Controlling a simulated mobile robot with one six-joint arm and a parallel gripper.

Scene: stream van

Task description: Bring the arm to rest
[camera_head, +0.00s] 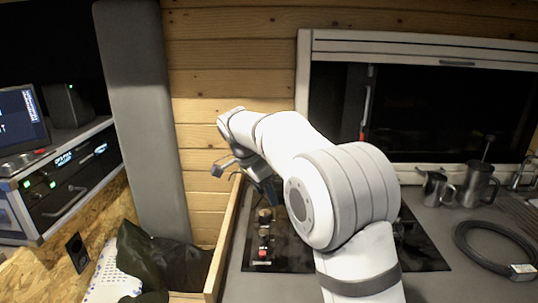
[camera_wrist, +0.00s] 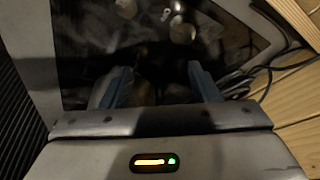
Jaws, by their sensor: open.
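My white arm rises from the front right of the head view and reaches back to the wooden wall. My gripper (camera_head: 245,180) hangs at its far end, above the left edge of the dark cooktop (camera_head: 415,252). In the wrist view my gripper (camera_wrist: 158,85) shows two blue-grey fingers set wide apart, with nothing between them. The dark glossy surface lies beyond the fingers. My arm hides part of the cooktop in the head view.
A wooden divider (camera_head: 226,238) stands left of the cooktop, beside dark fabric (camera_head: 160,262). Metal mugs (camera_head: 478,186) and a coiled black cable (camera_head: 490,248) are on the right counter. Electronics (camera_head: 70,172) and a monitor (camera_head: 20,120) stand left. A grey column (camera_head: 142,110) rises beside them.

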